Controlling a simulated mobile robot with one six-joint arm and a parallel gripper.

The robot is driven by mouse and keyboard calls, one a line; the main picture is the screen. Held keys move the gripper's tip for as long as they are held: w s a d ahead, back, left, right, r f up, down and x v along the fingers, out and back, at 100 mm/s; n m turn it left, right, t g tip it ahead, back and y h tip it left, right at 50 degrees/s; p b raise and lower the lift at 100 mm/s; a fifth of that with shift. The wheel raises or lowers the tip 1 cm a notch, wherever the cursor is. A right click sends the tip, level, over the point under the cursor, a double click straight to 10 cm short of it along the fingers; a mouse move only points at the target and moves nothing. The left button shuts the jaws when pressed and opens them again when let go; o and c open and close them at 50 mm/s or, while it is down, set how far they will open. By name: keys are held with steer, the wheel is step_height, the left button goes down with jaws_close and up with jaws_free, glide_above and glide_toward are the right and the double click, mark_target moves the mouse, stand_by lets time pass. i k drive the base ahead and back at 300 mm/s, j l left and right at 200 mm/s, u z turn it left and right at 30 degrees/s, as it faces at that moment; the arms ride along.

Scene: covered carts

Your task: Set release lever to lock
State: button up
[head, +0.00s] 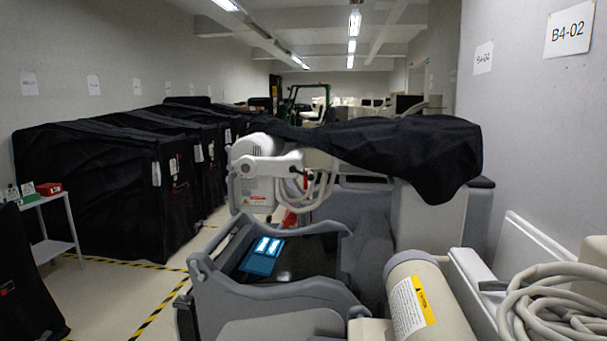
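I cannot make out the release lever or its lock marking for certain in the head view. A large grey and white wheeled machine (270,306) fills the middle and lower part of the view. A white jointed head (254,168) with looped cables sits above its open grey tray. A small red part (290,218) shows below the cables, too small to identify. A blue object (262,257) with bright panels lies in the dark tray. My gripper is not in view.
Black covered carts (95,190) line the left side. A black cloth (400,145) drapes over the machine's far part. A small white shelf table (55,225) stands at left. Coiled cables (550,305) are at lower right by the wall. Taped floor (130,300) is open at left.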

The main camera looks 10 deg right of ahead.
mark_target(293, 169)
steer(key=k+j, duration=0.1)
steer(key=j, duration=0.45)
steer(key=j+z, duration=0.1)
steer(key=j, duration=0.45)
steer(key=k+j, duration=0.15)
steer(key=j, duration=0.4)
steer(key=i+j+z, duration=0.1)
steer(key=i+j, duration=0.15)
steer(key=i, duration=0.3)
steer(key=i+j, duration=0.35)
steer(key=i, duration=0.2)
steer(key=i+j+z, duration=0.15)
steer(key=i+j, duration=0.15)
steer(key=i, duration=0.2)
